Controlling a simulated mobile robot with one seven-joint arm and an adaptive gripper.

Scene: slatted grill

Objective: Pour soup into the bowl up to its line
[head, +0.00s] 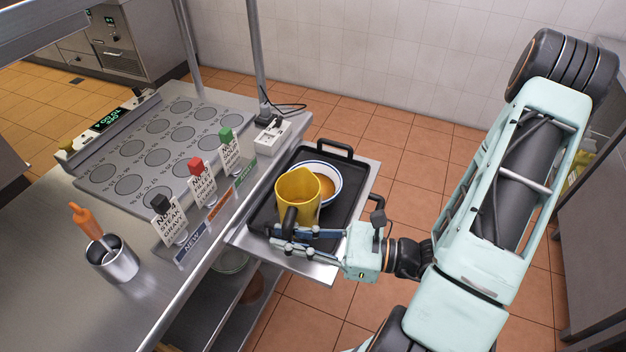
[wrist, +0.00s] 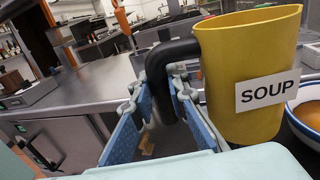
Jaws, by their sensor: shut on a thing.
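A yellow jug (head: 296,190) stands over the black tray (head: 262,212), left of the bowl. In the wrist view the jug (wrist: 248,60) shows a white SOUP label and a black handle, and leans slightly. My gripper (head: 290,240) is shut on the jug's black handle; its blue finger pads also show in the wrist view (wrist: 165,110). A white bowl with a blue rim (head: 334,180) sits on the tray and holds some orange-brown soup (head: 327,189). The jug hides the bowl's left part, and I cannot make out the line. The bowl's edge shows in the wrist view (wrist: 305,108).
The tray lies on a metal shelf (head: 318,271) beside the counter. A metal pot with an orange-handled tool (head: 115,262) stands at left. Open tiled floor (head: 400,165) lies beyond the tray.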

